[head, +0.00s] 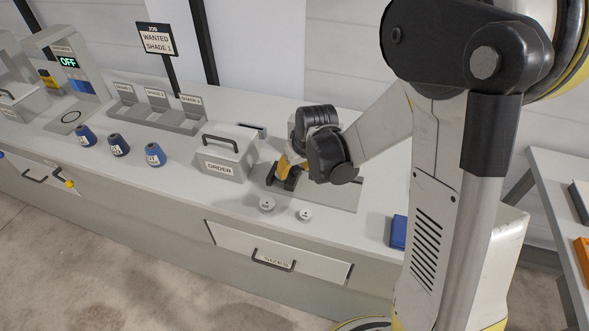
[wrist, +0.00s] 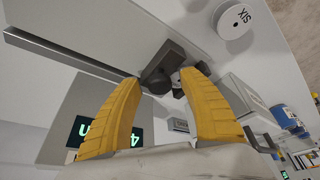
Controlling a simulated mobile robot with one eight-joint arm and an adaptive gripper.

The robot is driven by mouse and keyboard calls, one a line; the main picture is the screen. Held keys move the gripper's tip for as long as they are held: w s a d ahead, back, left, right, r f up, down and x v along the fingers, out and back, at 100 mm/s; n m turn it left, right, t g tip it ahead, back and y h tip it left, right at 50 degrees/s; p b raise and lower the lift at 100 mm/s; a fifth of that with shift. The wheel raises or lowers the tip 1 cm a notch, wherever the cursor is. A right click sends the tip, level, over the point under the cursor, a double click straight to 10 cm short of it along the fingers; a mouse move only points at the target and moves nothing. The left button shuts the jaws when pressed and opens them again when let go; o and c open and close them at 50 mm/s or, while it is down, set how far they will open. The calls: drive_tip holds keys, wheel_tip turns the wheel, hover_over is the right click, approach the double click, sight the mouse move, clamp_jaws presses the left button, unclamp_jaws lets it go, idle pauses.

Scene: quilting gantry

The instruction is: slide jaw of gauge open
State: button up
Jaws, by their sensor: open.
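The gauge shows in the wrist view as a long dark grey rail (wrist: 65,54) with a dark block, seemingly its jaw (wrist: 168,60), at one end. A panel with green lit characters (wrist: 82,128) stands behind my left finger, which partly hides it. My gripper (wrist: 160,75) is open, with its two yellow fingertips on either side of the dark block. I cannot tell whether either finger touches it. In the head view my gripper (head: 290,172) is low over the grey plate (head: 338,194) on the bench, and my wrist hides most of the gauge.
Two small white discs (head: 267,204) lie in front of the plate; one reads SIX in the wrist view (wrist: 233,20). Blue spools (head: 119,144) are farther left. A blue block (head: 398,232) sits to the right.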

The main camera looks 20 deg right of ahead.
clamp_jaws()
drive_tip(key=shift+s+d, duration=0.55)
drive_tip(key=shift+d, duration=0.25)
drive_tip(key=shift+s+d, duration=0.55)
drive_tip(key=shift+d, duration=0.2)
unclamp_jaws()
drive_tip(key=v, duration=1.2)
drive_tip(key=shift+s+d, duration=0.1)
drive_tip(key=shift+s, duration=0.05)
